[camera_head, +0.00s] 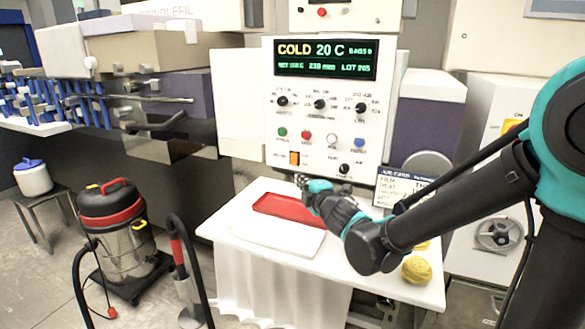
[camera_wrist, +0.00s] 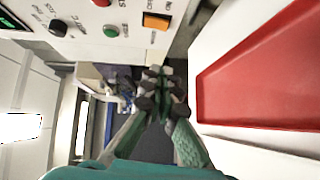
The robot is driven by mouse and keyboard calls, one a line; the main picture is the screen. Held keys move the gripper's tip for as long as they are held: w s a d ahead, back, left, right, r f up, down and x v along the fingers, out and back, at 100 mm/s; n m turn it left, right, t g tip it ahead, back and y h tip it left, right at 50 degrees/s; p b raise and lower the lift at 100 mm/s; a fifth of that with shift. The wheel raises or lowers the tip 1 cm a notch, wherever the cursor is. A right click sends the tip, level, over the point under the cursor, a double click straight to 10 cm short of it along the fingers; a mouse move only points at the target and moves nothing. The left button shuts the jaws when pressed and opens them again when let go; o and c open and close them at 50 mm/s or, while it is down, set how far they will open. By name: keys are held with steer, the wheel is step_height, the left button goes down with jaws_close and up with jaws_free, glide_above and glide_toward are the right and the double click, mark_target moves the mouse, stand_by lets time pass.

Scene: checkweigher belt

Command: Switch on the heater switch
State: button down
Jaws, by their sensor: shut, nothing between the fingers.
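The white control panel (camera_head: 325,105) has a display (camera_head: 326,59) reading COLD 20 C. An orange rocker switch (camera_head: 294,158), which looks like the heater switch, sits at its lower left. Its label is too small to read. It also shows at the top of the wrist view (camera_wrist: 156,21), turned sideways. My gripper (camera_head: 302,181) is shut and empty, just below the rocker in the head view and apart from it. In the wrist view its fingertips (camera_wrist: 162,92) are together, with nothing between them. Which way the rocker is pressed is not clear.
Knobs and coloured buttons, including a green button (camera_head: 282,132), surround the rocker. A red tray (camera_head: 292,209) lies below on a white table (camera_head: 260,251). A dark sign (camera_head: 408,184) and yellow balls (camera_head: 416,270) are to the right. A vacuum cleaner (camera_head: 117,235) stands on the floor at left.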

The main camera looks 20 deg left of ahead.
mark_target(291, 164)
steer(key=shift+w+d+x, duration=0.3)
steer(key=shift+d+x, duration=0.05)
steer(key=shift+x, duration=1.75)
steer(key=shift+w+d+x, duration=0.35)
steer(key=shift+d+x, duration=0.05)
steer(key=shift+x, duration=1.7)
steer(key=shift+w+d+x, duration=0.3)
steer(key=shift+d+x, duration=0.05)
steer(key=shift+x, duration=1.8)
steer(key=shift+w+f, duration=0.1)
steer(key=shift+f, duration=0.05)
steer(key=shift+w, duration=0.2)
steer(key=shift+s+f, duration=0.1)
